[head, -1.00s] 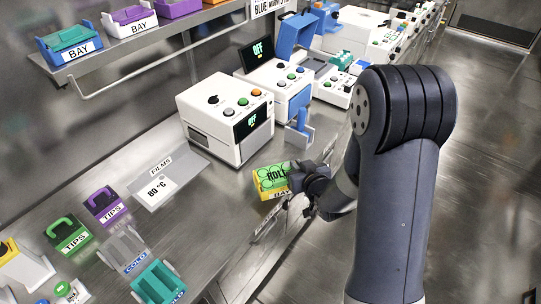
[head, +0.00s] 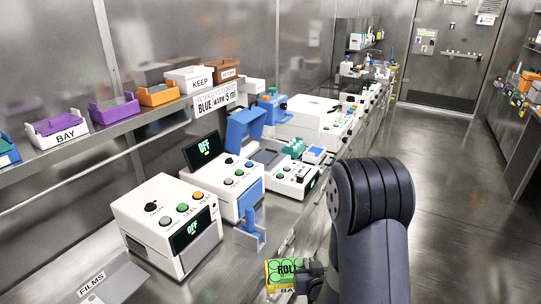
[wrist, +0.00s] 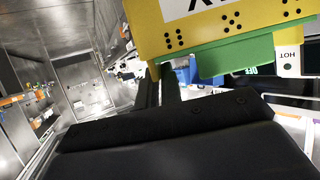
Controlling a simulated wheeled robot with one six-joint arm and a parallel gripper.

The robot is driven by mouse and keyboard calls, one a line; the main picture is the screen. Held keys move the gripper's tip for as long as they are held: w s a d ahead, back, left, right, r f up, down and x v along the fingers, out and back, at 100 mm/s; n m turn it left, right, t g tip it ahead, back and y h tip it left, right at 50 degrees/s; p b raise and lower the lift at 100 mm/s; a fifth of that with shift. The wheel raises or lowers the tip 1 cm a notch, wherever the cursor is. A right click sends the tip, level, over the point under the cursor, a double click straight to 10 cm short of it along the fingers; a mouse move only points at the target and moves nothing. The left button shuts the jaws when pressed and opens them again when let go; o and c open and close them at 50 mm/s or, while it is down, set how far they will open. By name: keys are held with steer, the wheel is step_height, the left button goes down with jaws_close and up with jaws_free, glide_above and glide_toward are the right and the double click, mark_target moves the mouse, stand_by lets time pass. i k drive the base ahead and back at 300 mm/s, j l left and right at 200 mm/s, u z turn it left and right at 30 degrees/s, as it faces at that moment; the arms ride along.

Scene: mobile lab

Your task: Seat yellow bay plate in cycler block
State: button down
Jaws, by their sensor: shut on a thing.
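The yellow bay plate (head: 279,289) is at the bottom of the head view, with a green plate marked ROLL (head: 287,269) on top. My gripper (head: 307,277) is shut on its right side and holds it near the front edge of the bench. In the wrist view the yellow plate (wrist: 185,32) fills the upper right, beside the dark fingers (wrist: 160,90).
Two white boxes with OFF screens, a nearer one (head: 166,222) and a farther one (head: 228,178), stand left of my arm. A blue bracket (head: 250,232) juts out near the plate. A shelf with coloured bins (head: 114,108) runs above. The floor at right (head: 455,190) is clear.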

mark_target(264, 158)
steer(key=i+l, duration=0.3)
steer(key=l, duration=0.15)
steer(key=i+l+u, duration=0.1)
steer(key=i+l, duration=0.15)
steer(key=l, duration=0.15)
steer(key=i+l, duration=0.25)
steer(key=l, duration=0.2)
